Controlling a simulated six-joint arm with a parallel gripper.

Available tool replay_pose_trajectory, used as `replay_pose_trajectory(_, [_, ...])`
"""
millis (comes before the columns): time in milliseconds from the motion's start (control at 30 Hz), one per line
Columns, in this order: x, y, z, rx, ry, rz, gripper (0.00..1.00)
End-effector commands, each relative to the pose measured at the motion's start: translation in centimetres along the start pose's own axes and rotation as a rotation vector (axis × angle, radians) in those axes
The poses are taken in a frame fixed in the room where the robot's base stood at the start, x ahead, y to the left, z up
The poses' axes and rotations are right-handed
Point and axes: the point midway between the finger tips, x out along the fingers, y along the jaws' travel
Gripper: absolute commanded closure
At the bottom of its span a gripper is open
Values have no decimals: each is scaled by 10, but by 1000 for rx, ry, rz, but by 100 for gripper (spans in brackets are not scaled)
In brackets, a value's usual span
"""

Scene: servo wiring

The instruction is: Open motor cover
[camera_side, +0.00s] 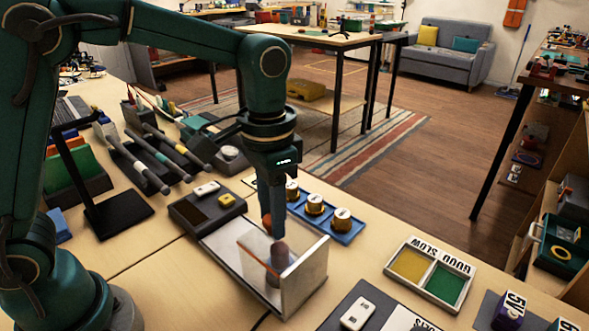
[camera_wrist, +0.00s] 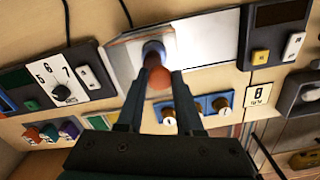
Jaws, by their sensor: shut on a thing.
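A pale metal motor housing (camera_side: 308,278) with an upright end plate sits on the bench at the centre front. It also shows in the wrist view as a bright metal plate (camera_wrist: 205,45). A dark rounded cylinder (camera_side: 279,254) stands in the housing, blue-grey in the wrist view (camera_wrist: 153,48). My gripper (camera_side: 268,222) points down over the housing, its fingers shut on a reddish rounded knob (camera_wrist: 158,78) close above the cylinder. A clear panel with an orange edge (camera_side: 258,257) slants beside it. I cannot tell whether the knob belongs to the cover.
A dark control box (camera_side: 207,206) stands just left of the housing. A blue tray (camera_side: 348,236) with several brass-and-white knobs is behind it to the right. A yellow and green sorting tray (camera_side: 430,272) lies right. A dark stand (camera_side: 118,212) and several tools crowd the left.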

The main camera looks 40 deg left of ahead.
Motion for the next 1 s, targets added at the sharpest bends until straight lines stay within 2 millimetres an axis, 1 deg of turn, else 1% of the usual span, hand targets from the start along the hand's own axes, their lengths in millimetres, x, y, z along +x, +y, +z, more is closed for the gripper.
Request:
replay_pose_trajectory(500, [-1,0,0,0,3,1,100])
replay_pose_trajectory(600, [-1,-3,0,-2,3,1,100])
replay_pose_trajectory(667, [-1,-10,2,-5,3,0,100])
replay_pose_trajectory(767, [-2,-28,8,-9,4,0,100])
replay_pose_trajectory(1000, [-1,-78,23,-11,6,-2,100])
